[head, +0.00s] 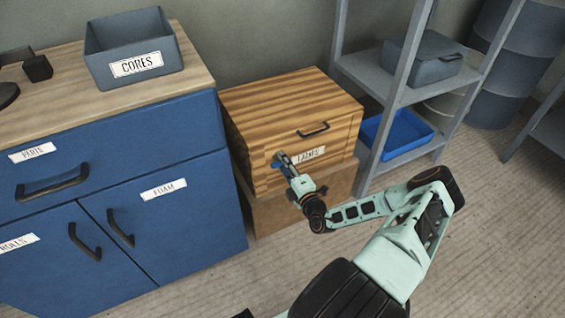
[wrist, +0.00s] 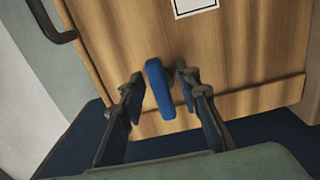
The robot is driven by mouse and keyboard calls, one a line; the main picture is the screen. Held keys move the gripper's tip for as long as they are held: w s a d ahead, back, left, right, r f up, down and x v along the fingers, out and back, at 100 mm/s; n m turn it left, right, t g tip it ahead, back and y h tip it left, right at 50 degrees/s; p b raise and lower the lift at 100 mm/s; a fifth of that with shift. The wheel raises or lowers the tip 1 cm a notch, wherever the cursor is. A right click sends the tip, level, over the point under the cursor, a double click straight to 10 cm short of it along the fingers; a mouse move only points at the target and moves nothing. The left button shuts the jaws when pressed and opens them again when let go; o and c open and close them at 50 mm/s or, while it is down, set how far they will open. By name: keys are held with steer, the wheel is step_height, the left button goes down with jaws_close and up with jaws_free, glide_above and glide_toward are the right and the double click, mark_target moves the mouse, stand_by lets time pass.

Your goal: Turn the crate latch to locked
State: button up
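The wooden crate (head: 290,95) has a dark handle (head: 313,130) and a white label on its front. In the wrist view its front panel (wrist: 240,60) fills the upper part, seen tilted. The blue crate latch (wrist: 160,88) is a short rounded bar on that front, standing nearly upright in the wrist picture with a slight lean. My gripper (wrist: 160,76) is open, with one finger on each side of the latch and a small gap showing on both sides. In the head view my gripper (head: 284,163) is at the crate's lower left front and mostly hides the latch.
The crate rests on a brown box (head: 262,212). A blue cabinet (head: 200,215) stands close on the left, with a grey CORES bin (head: 110,40) on top. A grey shelf (head: 405,95) with a blue tray (head: 405,142) is on the right. Floor is clear at lower right.

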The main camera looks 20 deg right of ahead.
steer(key=s, duration=0.7)
steer(key=shift+s, duration=0.3)
